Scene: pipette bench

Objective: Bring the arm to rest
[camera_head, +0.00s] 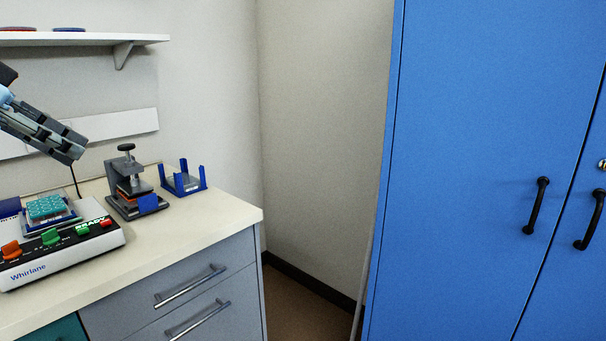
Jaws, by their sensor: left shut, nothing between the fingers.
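My left gripper (70,150) comes in from the left edge and hangs in the air above the bench, pointing down and to the right. It is shut and holds nothing. It is apart from the things below it. My right gripper is not in view.
The bench top (185,228) holds a white Whirlane device (70,262) with coloured knobs, a teal plate (48,207), a grey press (128,190) and a blue rack (184,180). A shelf (110,38) hangs above. A blue cabinet (470,120) stands right.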

